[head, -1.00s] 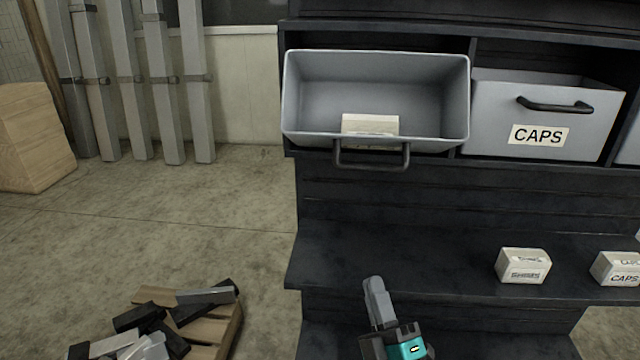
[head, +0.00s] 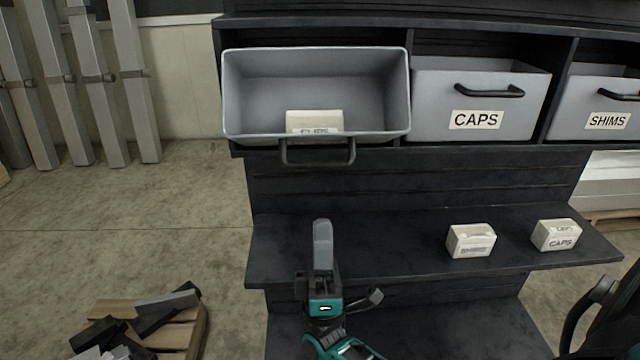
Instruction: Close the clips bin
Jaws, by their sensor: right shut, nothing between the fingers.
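The clips bin (head: 240,95) is a grey bin tilted open at the upper left of the dark shelf unit. Its dark handle (head: 318,163) hangs at the front lower edge. A small white box (head: 314,121) with partly hidden lettering lies inside it. My right gripper (head: 322,222) is shut and empty, pointing up in front of the lower shelf, below the bin's handle and apart from it. My left gripper is not in view.
The caps bin (head: 430,118) and shims bin (head: 592,92) sit closed to the right. Two small white boxes (head: 471,241) (head: 555,235) stand on the lower shelf (head: 400,225). A wooden pallet (head: 190,335) with dark pieces lies on the floor at lower left.

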